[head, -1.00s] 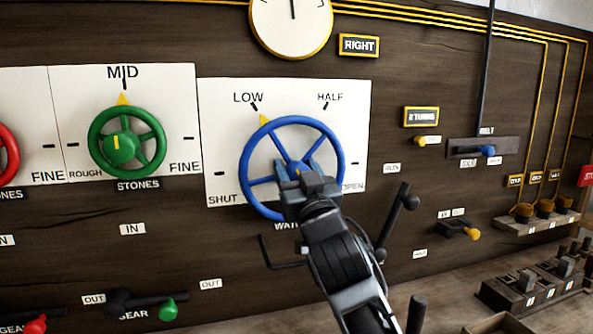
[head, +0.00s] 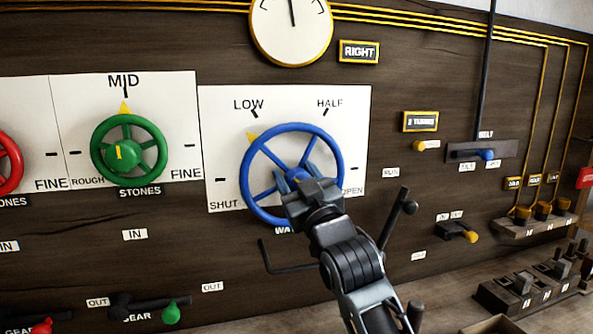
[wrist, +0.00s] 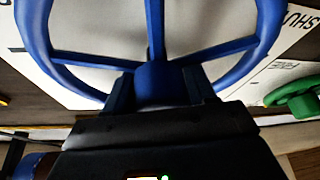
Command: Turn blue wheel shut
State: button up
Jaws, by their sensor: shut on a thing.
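The blue wheel (head: 292,127) is mounted on a white panel with marks for SHUT, LOW, HALF and OPEN. Its yellow pointer (head: 251,137) stands at the upper left, between the LOW mark and the SHUT mark and closer to LOW. My gripper (head: 299,178) is at the wheel's centre, shut on its hub. In the wrist view the two fingers (wrist: 158,88) lie on either side of the blue hub, with spokes running out to the rim. My gripper hides the lower right of the wheel and part of its label.
A green wheel (head: 106,158) and a red wheel (head: 12,165) are to the left. A black bent rod (head: 292,270) and a dark upright lever (head: 393,222) are close to my arm. Levers and switches (head: 535,285) fill the right.

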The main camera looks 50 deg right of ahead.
jog(key=n+y+b, duration=0.1)
jog(key=n, duration=0.1)
jog(key=n+y+b, duration=0.1)
jog(key=n+b, duration=0.2)
jog(key=shift+a+f+n+y, duration=0.15)
jog(key=shift+f+n+y, duration=0.2)
jog(key=shift+n+y, duration=0.05)
jog(key=shift+w+r+n+g+y+b, duration=0.1)
jog(key=shift+n+g+y+b, duration=0.1)
jog(key=shift+n+y+b, duration=0.75)
jog(key=shift+w+n+g+y+b, duration=0.1)
jog(key=shift+n+g+y+b, duration=0.2)
jog(key=shift+n+b, duration=1.25)
jog(key=shift+n+p, duration=0.5)
jog(key=shift+n, duration=0.1)
jog(key=o, duration=0.9)
jog(key=shift+s, duration=0.15)
jog(key=shift+p+v, duration=0.65)
jog(key=shift+v, duration=3.15)
